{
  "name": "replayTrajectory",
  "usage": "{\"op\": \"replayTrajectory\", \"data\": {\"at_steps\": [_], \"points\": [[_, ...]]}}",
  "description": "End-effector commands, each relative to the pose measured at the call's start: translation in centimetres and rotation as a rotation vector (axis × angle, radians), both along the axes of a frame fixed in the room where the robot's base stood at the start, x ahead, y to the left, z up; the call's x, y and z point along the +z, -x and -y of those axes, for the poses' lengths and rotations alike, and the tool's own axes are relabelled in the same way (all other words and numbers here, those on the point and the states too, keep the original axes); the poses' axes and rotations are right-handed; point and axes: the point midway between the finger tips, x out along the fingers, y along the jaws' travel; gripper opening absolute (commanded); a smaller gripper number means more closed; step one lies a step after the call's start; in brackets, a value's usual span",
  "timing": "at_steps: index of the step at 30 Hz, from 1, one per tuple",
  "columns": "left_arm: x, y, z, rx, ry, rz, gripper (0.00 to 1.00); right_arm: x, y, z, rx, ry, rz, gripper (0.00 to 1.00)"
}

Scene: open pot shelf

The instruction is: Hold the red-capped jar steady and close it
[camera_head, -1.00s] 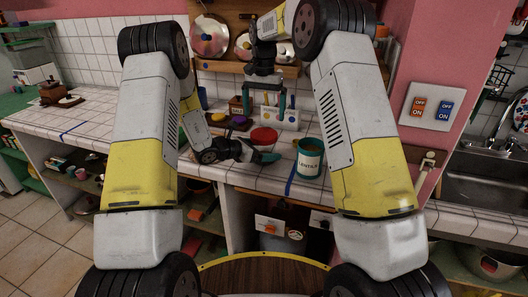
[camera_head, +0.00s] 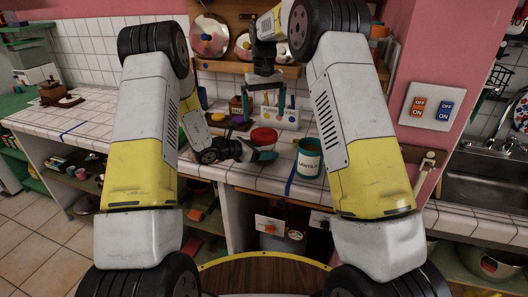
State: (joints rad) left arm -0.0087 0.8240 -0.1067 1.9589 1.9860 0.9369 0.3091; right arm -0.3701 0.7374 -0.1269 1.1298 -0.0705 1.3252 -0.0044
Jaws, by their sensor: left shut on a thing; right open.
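The jar (camera_head: 262,146) with its red cap (camera_head: 264,134) stands upright on the white tiled counter, near the middle of the head view. The cap sits on top of the jar; I cannot tell how tightly. My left gripper (camera_head: 266,155) comes in low from the left and is shut on the jar's body, hiding its lower part. My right gripper (camera_head: 265,113) points down above the cap, fingers open and spread wider than the cap. It is empty and looks clear of the cap.
A teal canister labelled lentils (camera_head: 309,160) stands close to the right of the jar. A holder with coloured utensils (camera_head: 290,121) is behind. Yellow (camera_head: 219,117) and purple (camera_head: 238,121) items lie behind left.

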Motion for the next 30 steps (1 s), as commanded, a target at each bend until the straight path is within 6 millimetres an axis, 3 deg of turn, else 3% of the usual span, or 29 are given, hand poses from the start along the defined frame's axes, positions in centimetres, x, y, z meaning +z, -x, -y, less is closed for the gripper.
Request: {"op": "replayTrajectory", "data": {"at_steps": [9, 15, 30], "points": [[0.02, -0.02, -0.01, 0.0, 0.0, 0.0, 0.0, 0.02, -0.01, -0.03, 0.636, -0.001, 0.001, 1.0], [0.03, -0.01, 0.0, 0.0, 0.001, 0.001, 0.0, 0.06, -0.03, -0.04, 0.881, -0.001, 0.002, 1.0], [0.04, -0.02, 0.01, 0.0, 0.001, 0.001, 0.0, 0.01, -0.03, -0.01, 0.961, -0.001, 0.002, 1.0]]}}
